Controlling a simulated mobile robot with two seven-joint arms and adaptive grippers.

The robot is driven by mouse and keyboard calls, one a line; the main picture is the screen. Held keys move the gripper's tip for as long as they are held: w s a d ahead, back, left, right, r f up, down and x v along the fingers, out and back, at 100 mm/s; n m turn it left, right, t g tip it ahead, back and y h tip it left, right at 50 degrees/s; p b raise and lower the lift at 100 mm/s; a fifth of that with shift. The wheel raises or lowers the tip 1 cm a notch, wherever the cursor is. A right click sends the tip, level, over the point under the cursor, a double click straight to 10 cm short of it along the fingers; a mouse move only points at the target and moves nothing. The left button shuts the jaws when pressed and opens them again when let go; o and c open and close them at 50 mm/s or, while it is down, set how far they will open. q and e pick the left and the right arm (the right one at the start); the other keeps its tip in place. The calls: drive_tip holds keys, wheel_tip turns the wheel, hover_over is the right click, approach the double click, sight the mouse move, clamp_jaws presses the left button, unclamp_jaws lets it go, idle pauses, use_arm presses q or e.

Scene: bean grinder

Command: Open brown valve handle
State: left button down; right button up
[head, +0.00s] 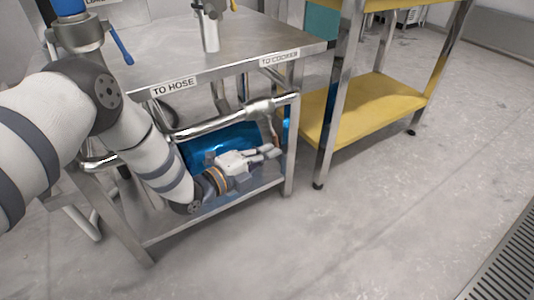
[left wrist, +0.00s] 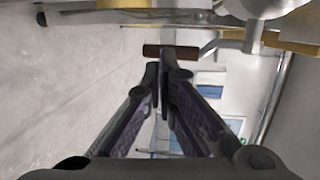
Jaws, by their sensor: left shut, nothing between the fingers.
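The brown valve handle (left wrist: 172,51) is a short bar seen in the left wrist view, just beyond my fingertips. A silver stem joins it on the right. In the head view, a thin brownish upright piece (head: 273,130) below the right end of the silver pipe seems to be this handle. My left gripper (head: 272,152) is under the table top, beside the pipe, close below that piece. In the left wrist view, the left gripper (left wrist: 162,70) has its fingers together with nothing between them. I cannot tell whether the tips touch the handle. My right gripper is not in view.
The silver pipe (head: 225,121) runs below the metal table top (head: 240,42), with a blue tank (head: 235,136) behind. A table leg (head: 291,150) stands right of my gripper. A yellow-shelved rack (head: 365,107) stands further right. The floor in front is clear.

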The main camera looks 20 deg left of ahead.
use_arm(q)
drive_tip(key=shift+w+d+f+t, duration=0.1)
drive_tip(key=shift+w+d+t, duration=0.05)
drive_tip(key=shift+t, duration=0.15)
drive_tip(key=shift+w+d+f+t+h+b, duration=0.1)
drive_tip(key=shift+w+d+t+h+b, duration=0.1)
drive_tip(key=shift+w+t+h+b, duration=0.15)
drive_tip(key=w+d+r+n+t+h+b, duration=0.1)
drive_tip(key=w+d+r+t, duration=0.3)
drive_tip(key=w+d, duration=0.1)
drive_tip(key=shift+w+r, duration=0.25)
drive_tip(key=shift+w, duration=0.5)
idle(0.5)
drive_tip(key=shift+d+h, duration=0.1)
drive_tip(key=shift+h, duration=0.15)
drive_tip(key=shift+b, duration=0.3)
